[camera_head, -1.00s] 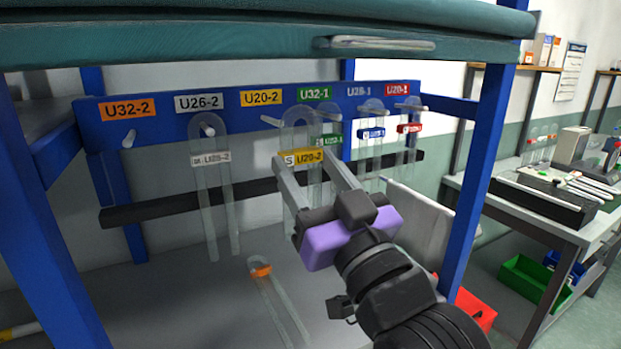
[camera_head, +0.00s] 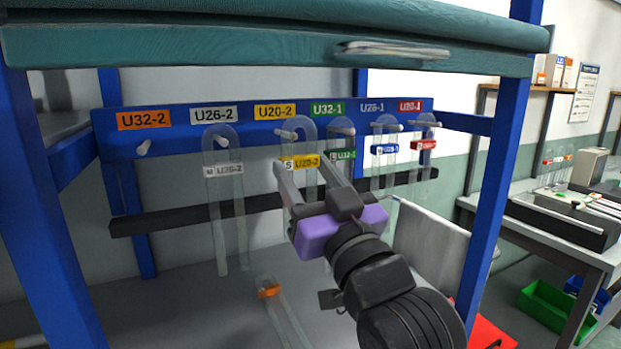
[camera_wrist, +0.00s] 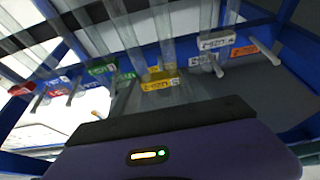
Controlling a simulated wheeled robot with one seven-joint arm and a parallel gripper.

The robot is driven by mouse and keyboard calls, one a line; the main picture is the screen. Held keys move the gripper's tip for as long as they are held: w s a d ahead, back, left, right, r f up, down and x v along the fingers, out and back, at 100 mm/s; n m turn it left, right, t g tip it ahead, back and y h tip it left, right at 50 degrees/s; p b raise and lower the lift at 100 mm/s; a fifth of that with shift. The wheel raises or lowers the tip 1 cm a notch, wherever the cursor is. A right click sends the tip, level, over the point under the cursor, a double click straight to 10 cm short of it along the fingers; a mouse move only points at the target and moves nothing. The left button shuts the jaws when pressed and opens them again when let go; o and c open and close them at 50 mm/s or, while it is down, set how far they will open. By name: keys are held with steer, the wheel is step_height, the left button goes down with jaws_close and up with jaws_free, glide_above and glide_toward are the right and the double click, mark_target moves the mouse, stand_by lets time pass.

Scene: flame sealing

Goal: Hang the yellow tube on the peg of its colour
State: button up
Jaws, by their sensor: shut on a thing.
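The yellow tube is a clear upside-down U with a yellow U20-2 tag (camera_head: 301,162). It is upright in front of the blue rail, its bend (camera_head: 300,120) under the yellow U20-2 sign (camera_head: 275,111). My gripper (camera_head: 303,170) is shut on it near the tag. The yellow-sign peg (camera_head: 286,133) shows its tip at the left part of the bend and overlaps it. I cannot tell whether the bend rests on the peg. In the wrist view the yellow tag (camera_wrist: 160,82) is central beyond the purple gripper body; the fingertips are hard to make out there.
Tubes with white (camera_head: 228,169), green (camera_head: 343,155), blue (camera_head: 385,149) and red (camera_head: 423,145) tags hang on the rail. The green one is close to the right of my gripper. The orange-sign peg (camera_head: 144,147) is empty. An orange-banded tube (camera_head: 270,291) lies below on the grey surface.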

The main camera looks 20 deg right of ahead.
steer(key=shift+w+f+b, duration=0.1)
steer(key=shift+w+b, duration=0.4)
steer(key=shift+w, duration=1.6)
steer(key=shift+w+f, duration=0.35)
steer(key=shift+w, duration=0.2)
steer(key=shift+w, duration=0.35)
steer(key=o, duration=1.9)
steer(key=shift+f, duration=0.1)
steer(key=shift+s, duration=0.1)
steer(key=shift+s+r+v, duration=0.1)
steer(key=shift+r+v, duration=0.05)
steer(key=shift+v, duration=1.25)
steer(key=shift+s+r+v, duration=0.1)
steer(key=shift+r+v, duration=0.1)
steer(key=shift+v, duration=1.2)
steer(key=shift+r+v, duration=0.15)
steer(key=shift+v, duration=1.25)
steer(key=shift+s, duration=0.15)
